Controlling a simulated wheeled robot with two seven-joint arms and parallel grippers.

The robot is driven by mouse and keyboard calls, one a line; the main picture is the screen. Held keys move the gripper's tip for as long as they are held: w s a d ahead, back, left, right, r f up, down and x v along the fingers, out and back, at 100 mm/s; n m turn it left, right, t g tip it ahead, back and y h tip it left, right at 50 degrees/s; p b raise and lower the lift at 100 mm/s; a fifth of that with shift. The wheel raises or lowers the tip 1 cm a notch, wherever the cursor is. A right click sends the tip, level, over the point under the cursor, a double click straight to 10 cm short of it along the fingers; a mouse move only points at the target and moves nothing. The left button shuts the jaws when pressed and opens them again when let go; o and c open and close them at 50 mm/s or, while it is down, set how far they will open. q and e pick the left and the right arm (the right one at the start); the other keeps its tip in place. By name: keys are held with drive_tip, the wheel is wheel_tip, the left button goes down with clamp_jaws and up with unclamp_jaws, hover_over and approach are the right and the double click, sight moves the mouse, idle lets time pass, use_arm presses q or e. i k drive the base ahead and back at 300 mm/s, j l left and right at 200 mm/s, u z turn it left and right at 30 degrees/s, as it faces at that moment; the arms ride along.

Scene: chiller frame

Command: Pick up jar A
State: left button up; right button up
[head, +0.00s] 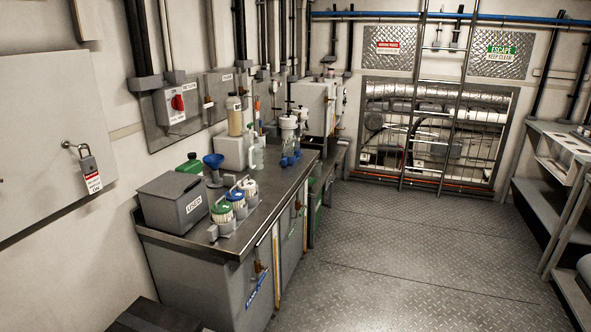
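Three small jars stand in a row in a grey rack (227,229) on the dark counter: a green-lidded jar (221,211), a blue-lidded jar (236,199) and a white-lidded jar (249,189). Their lower parts are partly hidden by the rack. The lettering on them is too small to read, so I cannot tell which is jar A. Neither of my grippers is in view.
A grey box (160,206) marked "USED" stands left of the rack on the counter (270,215). A blue funnel (213,162), a spray bottle (257,156) and white containers (288,127) stand behind. The plate floor (400,260) to the right is clear.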

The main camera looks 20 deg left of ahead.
sight(316, 172)
drive_tip(key=i, duration=3.55)
drive_tip(key=j+u, duration=0.05)
drive_tip(key=j, duration=0.15)
